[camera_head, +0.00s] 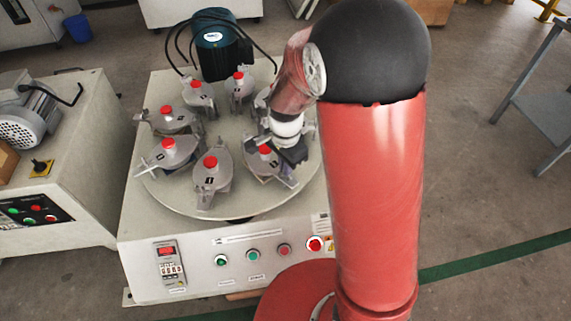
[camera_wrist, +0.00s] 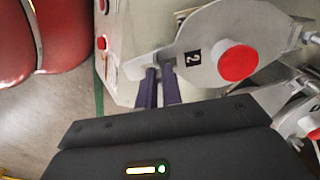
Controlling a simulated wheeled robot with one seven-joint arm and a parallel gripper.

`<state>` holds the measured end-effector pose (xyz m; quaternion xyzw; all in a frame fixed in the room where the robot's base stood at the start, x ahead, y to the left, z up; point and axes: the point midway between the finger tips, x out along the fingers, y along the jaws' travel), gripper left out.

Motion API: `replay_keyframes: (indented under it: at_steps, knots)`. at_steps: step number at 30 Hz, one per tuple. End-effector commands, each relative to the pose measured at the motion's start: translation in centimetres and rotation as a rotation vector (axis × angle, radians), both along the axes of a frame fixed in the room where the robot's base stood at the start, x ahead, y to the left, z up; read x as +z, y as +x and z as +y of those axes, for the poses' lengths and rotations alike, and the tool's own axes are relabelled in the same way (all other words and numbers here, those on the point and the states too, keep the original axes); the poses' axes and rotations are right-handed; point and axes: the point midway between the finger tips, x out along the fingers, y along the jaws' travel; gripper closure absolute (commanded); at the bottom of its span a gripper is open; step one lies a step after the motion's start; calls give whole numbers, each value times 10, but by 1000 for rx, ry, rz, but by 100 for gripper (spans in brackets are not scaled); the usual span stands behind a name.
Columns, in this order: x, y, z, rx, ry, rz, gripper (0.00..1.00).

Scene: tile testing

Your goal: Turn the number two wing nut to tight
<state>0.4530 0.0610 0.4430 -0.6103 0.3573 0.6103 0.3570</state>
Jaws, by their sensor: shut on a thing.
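The number two station (camera_head: 258,165) is a grey metal holder with a red cap, at the right front of the round turntable. In the wrist view its "2" label (camera_wrist: 194,57) and red cap (camera_wrist: 237,62) are clear. Its wing nut (camera_wrist: 138,68) shows as a pale metal wing sticking out at the left of the holder. My gripper (camera_wrist: 159,73) has its two purple fingers close together, shut on this wing. In the head view my gripper (camera_head: 291,153) is over the station's right side, and my arm hides part of it.
Several similar stations with red caps ring the turntable (camera_head: 235,209); one is close by on the left (camera_head: 211,175). A dark green motor (camera_head: 220,50) stands behind. Buttons line the machine's front panel (camera_head: 240,262). Another machine (camera_head: 75,130) stands at the left.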

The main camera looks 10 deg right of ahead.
Motion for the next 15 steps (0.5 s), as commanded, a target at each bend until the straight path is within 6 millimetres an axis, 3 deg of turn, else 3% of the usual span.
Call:
replay_keyframes:
  at_steps: [1,6,15]
  knots:
    - [0,0,0,-2,1,0,90]
    - [0,0,0,-1,1,0,71]
    - [3,0,0,0,1,-2,71]
